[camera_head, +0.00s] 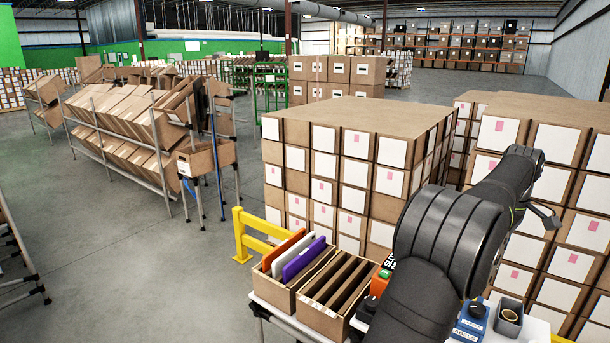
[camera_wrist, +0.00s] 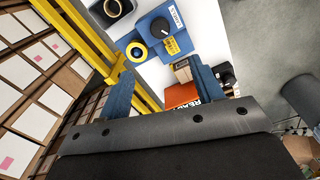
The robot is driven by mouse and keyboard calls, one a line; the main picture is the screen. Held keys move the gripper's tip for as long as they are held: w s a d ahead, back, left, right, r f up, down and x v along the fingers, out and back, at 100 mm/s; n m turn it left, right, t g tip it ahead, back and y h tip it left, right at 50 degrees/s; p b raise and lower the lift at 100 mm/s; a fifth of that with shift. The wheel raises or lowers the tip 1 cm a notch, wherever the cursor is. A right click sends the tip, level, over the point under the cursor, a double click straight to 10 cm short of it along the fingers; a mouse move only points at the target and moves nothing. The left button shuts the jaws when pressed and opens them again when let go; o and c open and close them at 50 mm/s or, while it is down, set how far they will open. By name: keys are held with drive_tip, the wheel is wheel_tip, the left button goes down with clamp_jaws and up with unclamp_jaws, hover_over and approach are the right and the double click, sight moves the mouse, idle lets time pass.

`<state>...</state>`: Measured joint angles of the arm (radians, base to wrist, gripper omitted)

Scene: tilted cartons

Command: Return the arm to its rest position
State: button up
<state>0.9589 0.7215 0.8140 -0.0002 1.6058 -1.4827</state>
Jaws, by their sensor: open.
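My arm (camera_head: 440,240) rises dark and bent in the right foreground of the head view. My gripper is not visible there. In the wrist view my gripper (camera_wrist: 161,82) shows two blue fingers standing well apart, with nothing held between them. The fingers point over a white table top (camera_wrist: 212,25). Past the fingers are an orange box (camera_wrist: 181,95) with partly hidden lettering and a blue device (camera_wrist: 158,28) with a dark knob. The gripper's dark body hides the lower part of that view.
Two open cartons (camera_head: 338,312) stand left of my arm, one with orange, white and purple items. A grey cup (camera_head: 508,318) and a blue labelled box (camera_head: 468,322) are at right. A yellow rail (camera_head: 240,235) and stacked boxes (camera_head: 340,160) stand behind.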

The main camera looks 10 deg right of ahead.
wheel_tip(320, 180, down, 17)
drive_tip(key=shift+f, duration=0.15)
idle(0.4)
drive_tip(key=shift+f, duration=0.1)
drive_tip(key=m, duration=0.8)
drive_tip(key=shift+m, duration=0.3)
drive_tip(key=m, duration=0.4)
drive_tip(key=shift+m, duration=2.5)
idle(0.4)
